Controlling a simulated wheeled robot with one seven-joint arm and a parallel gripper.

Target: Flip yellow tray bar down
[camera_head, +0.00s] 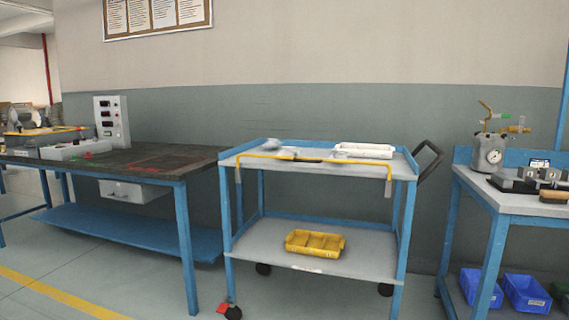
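A blue-framed cart (325,253) with two grey shelves stands in the middle of the view. A thin yellow bar (330,159) runs across the front of its top tray (300,169), a little above the front edge in the picture. The bar bends down at both ends to small grey brackets (388,188) at the front corners. A short dark section shows at the middle of the bar. My gripper is not in view, and nothing is seen touching the bar.
A white tray (364,151) and a grey dish lie on the cart's top. A yellow bin (315,243) sits on its lower shelf. A dark-topped workbench (130,160) stands left, a blue bench (520,205) right. Floor shows in front of the workbench.

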